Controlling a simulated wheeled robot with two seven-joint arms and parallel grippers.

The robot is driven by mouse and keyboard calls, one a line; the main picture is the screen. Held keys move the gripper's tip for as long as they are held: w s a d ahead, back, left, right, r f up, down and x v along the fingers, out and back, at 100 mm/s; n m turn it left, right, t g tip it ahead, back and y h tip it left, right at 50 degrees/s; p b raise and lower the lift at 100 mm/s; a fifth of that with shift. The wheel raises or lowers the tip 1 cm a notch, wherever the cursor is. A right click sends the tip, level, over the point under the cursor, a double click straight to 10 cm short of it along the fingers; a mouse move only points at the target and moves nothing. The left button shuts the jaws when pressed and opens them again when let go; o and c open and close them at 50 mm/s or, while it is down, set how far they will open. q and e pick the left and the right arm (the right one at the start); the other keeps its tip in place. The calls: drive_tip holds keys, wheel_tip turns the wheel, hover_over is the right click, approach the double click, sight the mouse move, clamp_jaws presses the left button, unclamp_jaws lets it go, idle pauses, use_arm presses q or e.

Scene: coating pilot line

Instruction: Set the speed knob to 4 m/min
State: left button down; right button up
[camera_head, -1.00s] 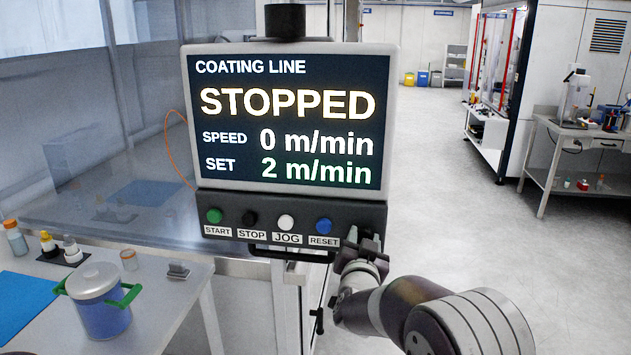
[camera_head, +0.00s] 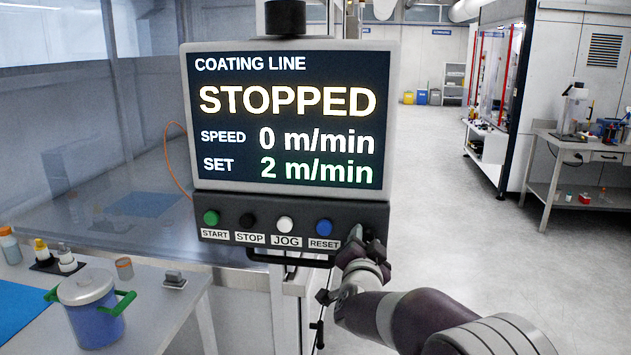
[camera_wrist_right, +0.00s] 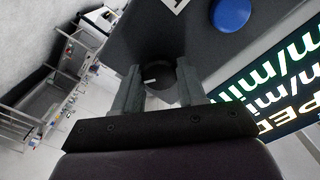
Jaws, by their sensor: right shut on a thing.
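The control panel's screen (camera_head: 288,115) reads STOPPED, SPEED 0 m/min and SET 2 m/min. Below it is a dark button strip (camera_head: 266,208) with START, STOP, JOG and RESET buttons. My right gripper (camera_head: 364,240) is at the strip's right end, beside the blue RESET button (camera_head: 324,226). In the right wrist view, a black round knob (camera_wrist_right: 160,76) with a short white mark sits between the two fingers of my right gripper (camera_wrist_right: 158,80), which is shut on it. The fingers hide most of the knob in the head view. My left gripper is out of view.
A black handle bar (camera_head: 272,259) runs below the strip. At the lower left, a table (camera_head: 165,315) bears a blue pot (camera_head: 92,315) with green handles and small bottles. The floor (camera_head: 445,220) to the right is open.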

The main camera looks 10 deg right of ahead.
drive_tip(key=m+b, duration=0.6)
drive_tip(key=shift+f, duration=0.15)
idle(0.3)
drive_tip(key=o, duration=1.3)
